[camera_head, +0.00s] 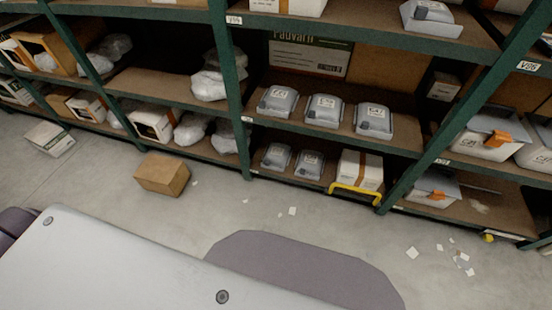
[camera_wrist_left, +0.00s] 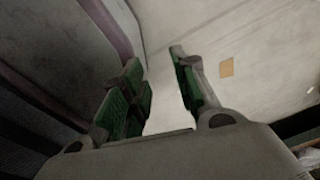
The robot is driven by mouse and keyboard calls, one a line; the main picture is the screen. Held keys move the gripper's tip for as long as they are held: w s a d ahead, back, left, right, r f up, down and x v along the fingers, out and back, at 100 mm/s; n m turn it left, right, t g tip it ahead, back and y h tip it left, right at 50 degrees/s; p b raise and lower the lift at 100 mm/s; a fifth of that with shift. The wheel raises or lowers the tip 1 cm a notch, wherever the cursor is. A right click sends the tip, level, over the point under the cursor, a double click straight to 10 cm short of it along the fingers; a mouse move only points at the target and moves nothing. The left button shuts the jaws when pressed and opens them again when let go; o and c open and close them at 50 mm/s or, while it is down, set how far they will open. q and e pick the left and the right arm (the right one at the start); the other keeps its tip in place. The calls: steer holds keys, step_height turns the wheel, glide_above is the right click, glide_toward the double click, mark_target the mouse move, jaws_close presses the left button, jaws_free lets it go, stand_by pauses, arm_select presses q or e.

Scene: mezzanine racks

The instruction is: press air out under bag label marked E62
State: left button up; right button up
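Three grey packs with white labels (camera_head: 278,101) (camera_head: 325,110) (camera_head: 374,120) stand in a row on the middle shelf. Two more grey labelled packs (camera_head: 276,156) (camera_head: 309,164) sit on the shelf below. The label print is too small to read surely, so I cannot tell which is E62. My left gripper (camera_wrist_left: 155,58) shows in the left wrist view, its green-padded fingers apart with nothing between them. Pale floor shows beyond it. Neither gripper shows in the head view, and my right gripper is in no view.
Green rack posts (camera_head: 228,85) divide the shelves. A cardboard box (camera_head: 162,174) and a white box (camera_head: 50,139) lie on the floor. A yellow bar (camera_head: 356,193) edges the lower shelf by a white box (camera_head: 360,168).

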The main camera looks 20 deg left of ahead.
arm_select(q)
steer(key=shift+d+r, duration=0.2)
steer(key=shift+d, duration=0.05)
steer(key=c, duration=0.5)
steer(key=shift+d+r+p, duration=0.1)
steer(key=shift+r+p, duration=0.15)
steer(key=shift+p, duration=0.2)
steer(key=d+r+p, duration=0.1)
steer(key=r+p, duration=0.5)
steer(key=s+d+r+p, duration=0.1)
steer(key=d+r+p, duration=0.1)
steer(key=r+p, duration=0.4)
steer(key=shift+s+d+r+p, duration=0.25)
steer(key=shift+r+p, duration=0.15)
steer(key=shift+p, duration=0.1)
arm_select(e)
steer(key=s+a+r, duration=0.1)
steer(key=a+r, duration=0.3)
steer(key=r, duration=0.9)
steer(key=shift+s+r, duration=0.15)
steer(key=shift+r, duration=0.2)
arm_select(q)
steer(key=shift+r, duration=0.1)
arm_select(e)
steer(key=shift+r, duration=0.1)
arm_select(q)
steer(key=shift+r+p, duration=0.25)
steer(key=shift+p, duration=0.1)
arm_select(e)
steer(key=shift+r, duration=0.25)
